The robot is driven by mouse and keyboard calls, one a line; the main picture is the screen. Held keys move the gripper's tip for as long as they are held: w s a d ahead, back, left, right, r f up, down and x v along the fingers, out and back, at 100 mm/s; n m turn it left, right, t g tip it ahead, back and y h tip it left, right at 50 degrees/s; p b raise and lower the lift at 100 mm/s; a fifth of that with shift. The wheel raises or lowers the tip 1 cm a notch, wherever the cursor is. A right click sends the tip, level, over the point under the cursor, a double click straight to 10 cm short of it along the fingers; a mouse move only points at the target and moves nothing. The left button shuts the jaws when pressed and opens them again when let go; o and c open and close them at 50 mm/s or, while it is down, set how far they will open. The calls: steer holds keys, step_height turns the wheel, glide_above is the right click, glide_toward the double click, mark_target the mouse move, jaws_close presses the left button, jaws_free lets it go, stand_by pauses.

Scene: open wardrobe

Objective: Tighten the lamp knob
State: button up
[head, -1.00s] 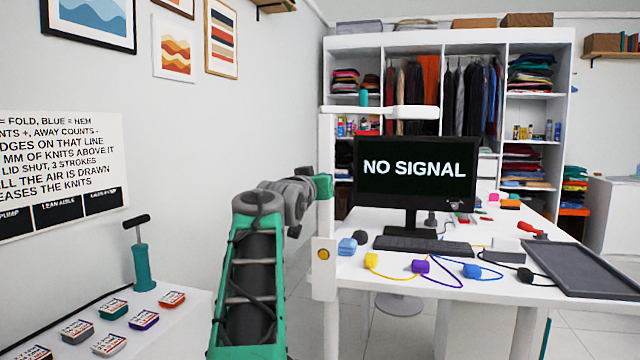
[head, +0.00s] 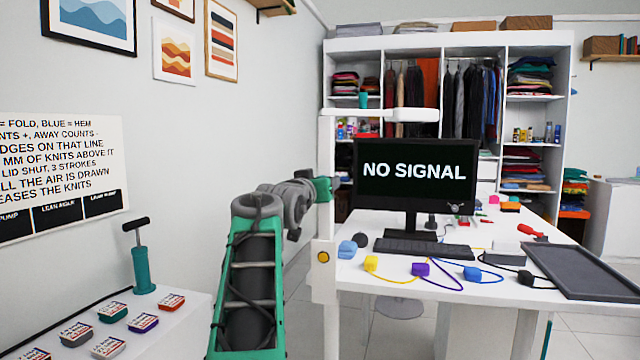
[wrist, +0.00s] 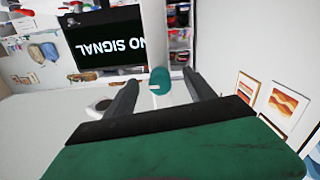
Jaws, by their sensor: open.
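The lamp is a white post (head: 325,150) with a horizontal white head (head: 385,115) reaching right above the monitor. A green, knob-like cylinder (head: 363,100) shows just above the lamp head. In the wrist view a green knob (wrist: 160,80) with a pale mark lies between and just ahead of my fingertips. I cannot tell if the two are the same. A yellow round button (head: 323,257) sits on the white block low on the post. My gripper (wrist: 160,88) is open, one dark finger on each side of the knob, with no contact visible. In the head view its fingers are hidden.
A monitor (head: 415,175) stands close right of the post, with a keyboard (head: 422,248) in front. Colored blocks on cords and a grey tray (head: 590,270) lie on the white desk. A side table with a green pump (head: 142,265) is at left.

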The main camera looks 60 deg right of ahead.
steer(key=s+a+b, duration=0.1)
steer(key=a+b, duration=0.3)
steer(key=a, duration=0.3)
steer(key=shift+a, duration=0.35)
steer(key=shift+s, duration=0.1)
